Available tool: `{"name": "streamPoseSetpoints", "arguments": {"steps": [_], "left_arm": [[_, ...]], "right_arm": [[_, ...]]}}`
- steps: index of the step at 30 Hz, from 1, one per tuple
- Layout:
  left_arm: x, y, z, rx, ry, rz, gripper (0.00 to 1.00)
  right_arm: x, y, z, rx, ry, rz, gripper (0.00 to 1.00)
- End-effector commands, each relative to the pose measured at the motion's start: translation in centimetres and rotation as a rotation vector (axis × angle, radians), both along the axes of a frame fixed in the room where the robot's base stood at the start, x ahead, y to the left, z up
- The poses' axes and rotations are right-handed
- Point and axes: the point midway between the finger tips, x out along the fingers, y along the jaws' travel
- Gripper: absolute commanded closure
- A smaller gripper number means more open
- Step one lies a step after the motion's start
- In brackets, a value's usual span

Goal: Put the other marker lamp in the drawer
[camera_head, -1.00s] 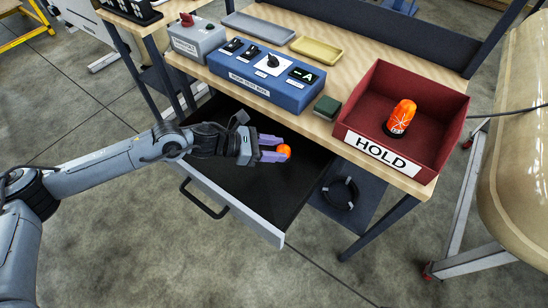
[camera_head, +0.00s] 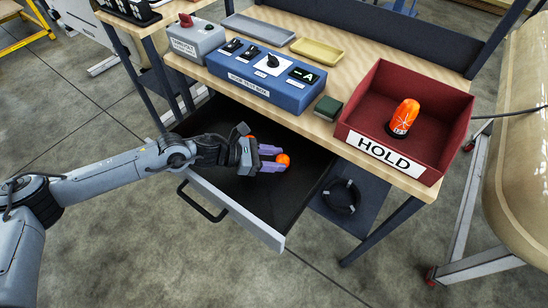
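My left gripper (camera_head: 276,159) is over the open drawer (camera_head: 232,206), its purple fingers on either side of an orange marker lamp (camera_head: 284,160). The fingers appear shut on this lamp; only its rounded orange end shows at the fingertips. A small orange patch (camera_head: 249,137) shows just behind the gripper, mostly hidden by it; I cannot tell for sure what it is. Another orange lamp (camera_head: 405,114) with a dark base stands in the red HOLD bin (camera_head: 457,112). My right gripper is not in view.
On the bench stand a blue test box (camera_head: 262,84), a dark green block (camera_head: 328,107), a grey tray (camera_head: 258,28) and a yellow tray (camera_head: 320,51). A black coil (camera_head: 341,195) lies on the lower shelf. The drawer's black floor around the gripper looks mostly clear.

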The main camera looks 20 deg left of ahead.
Motion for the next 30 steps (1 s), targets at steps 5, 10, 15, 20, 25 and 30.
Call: {"name": "streamPoseSetpoints", "arguments": {"steps": [5,10,15,20,25,30], "left_arm": [[0.0,0.0,0.1,0.0,0.0,0.0,0.3],[0.0,0.0,0.1,0.0,0.0,0.0,0.3],[0.0,0.0,0.5,0.0,0.0,0.0,0.3],[-0.6,1.2,1.1,0.001,0.001,0.002,0.3],[-1.9,3.7,2.3,0.002,0.001,0.003,0.3],[-3.3,6.3,3.5,0.003,0.001,0.003,0.3]], "right_arm": [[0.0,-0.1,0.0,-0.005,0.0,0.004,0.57],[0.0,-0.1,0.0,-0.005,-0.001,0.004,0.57],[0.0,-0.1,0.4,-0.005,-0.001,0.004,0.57],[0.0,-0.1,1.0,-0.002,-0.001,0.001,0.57],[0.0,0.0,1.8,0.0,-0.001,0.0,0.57],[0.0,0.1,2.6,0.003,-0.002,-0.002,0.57]]}}
